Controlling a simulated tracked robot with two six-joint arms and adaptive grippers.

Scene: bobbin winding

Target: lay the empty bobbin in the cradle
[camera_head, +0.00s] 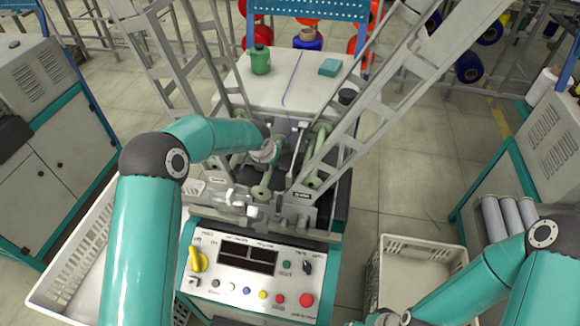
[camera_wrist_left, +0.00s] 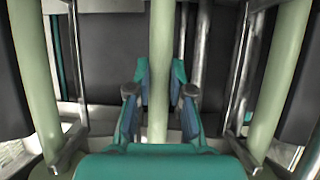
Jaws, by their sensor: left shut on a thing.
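The winding machine's cradle area has pale green arms and levers; one pale green lever (camera_head: 262,189) shows below my left gripper (camera_head: 271,151). In the left wrist view, my left gripper (camera_wrist_left: 160,97) is shut around an upright pale green bar (camera_wrist_left: 159,45), with one finger on each side. Other pale green bars stand apart to its left (camera_wrist_left: 36,80) and right (camera_wrist_left: 281,75). Several pale grey tubes (camera_head: 510,217), which look like empty bobbins, stand upright at the right. My right arm reaches down to the bottom edge; its gripper (camera_head: 382,318) is mostly cut off, its state unclear.
Slanted lattice frames (camera_head: 352,110) rise on both sides of the cradle area. A control panel (camera_head: 262,268) with buttons is in front. A cream crate (camera_head: 412,245) stands right of it, another crate (camera_head: 75,262) left. A green bottle (camera_head: 260,60) and teal block (camera_head: 329,67) sit behind.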

